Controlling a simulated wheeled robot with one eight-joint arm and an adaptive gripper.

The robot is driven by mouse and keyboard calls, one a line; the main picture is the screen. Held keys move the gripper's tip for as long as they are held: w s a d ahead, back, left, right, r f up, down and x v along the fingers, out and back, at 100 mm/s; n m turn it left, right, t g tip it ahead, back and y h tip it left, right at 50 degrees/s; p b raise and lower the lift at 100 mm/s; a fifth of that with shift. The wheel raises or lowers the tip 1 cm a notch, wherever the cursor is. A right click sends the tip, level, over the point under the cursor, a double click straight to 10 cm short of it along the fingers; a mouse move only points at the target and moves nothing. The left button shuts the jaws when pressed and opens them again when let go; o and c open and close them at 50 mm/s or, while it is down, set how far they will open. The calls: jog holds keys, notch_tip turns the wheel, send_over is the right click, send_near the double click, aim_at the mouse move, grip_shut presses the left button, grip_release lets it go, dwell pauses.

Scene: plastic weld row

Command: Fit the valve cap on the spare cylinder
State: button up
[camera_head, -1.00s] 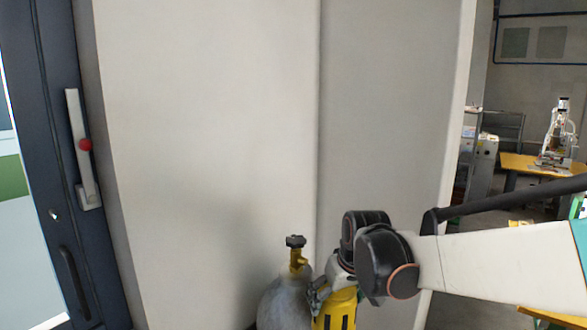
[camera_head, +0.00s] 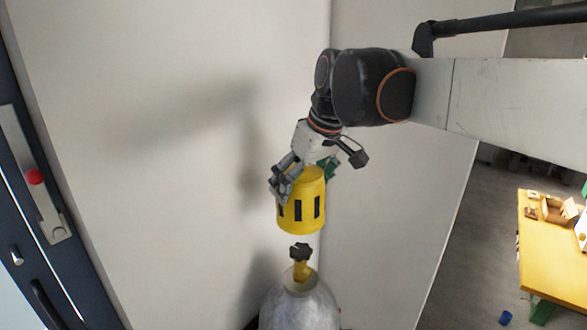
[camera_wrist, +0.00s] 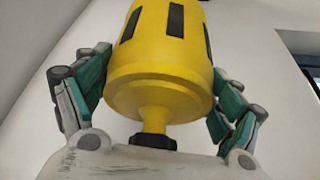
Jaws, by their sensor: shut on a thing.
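The valve cap (camera_head: 304,215) is yellow with dark slots in its side. My gripper (camera_head: 300,184) is shut on it, with a finger on each side. In the wrist view the cap (camera_wrist: 160,62) fills the middle between the green-padded fingers, and a narrow neck with a dark piece shows at its palm end. The spare cylinder (camera_head: 298,305) is grey and stands below, its lower part cut off by the frame. Its valve (camera_head: 301,270), yellow with a dark handwheel, is uncovered. The cap appears just above the handwheel in the picture, with a small gap; their depth offset is unclear.
Pale walls meet in a corner behind the cylinder. A dark door with a handle (camera_head: 40,190) is at the left. A yellow table (camera_head: 545,250) with small items stands at the right, and a blue object (camera_head: 505,317) lies on the floor there.

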jog(key=shift+s, duration=0.6)
jog(key=shift+s+f, duration=0.1)
jog(key=shift+s, duration=0.2)
jog(key=b, duration=0.4)
send_over(302, 251)
jog(key=shift+f, duration=3.1)
jog(key=shift+w+a+f+b, duration=0.1)
jog(key=shift+w+f+b, duration=0.15)
jog(key=shift+f+b, duration=3.7)
jog(key=shift+f, duration=2)
jog(key=shift+f, duration=0.45)
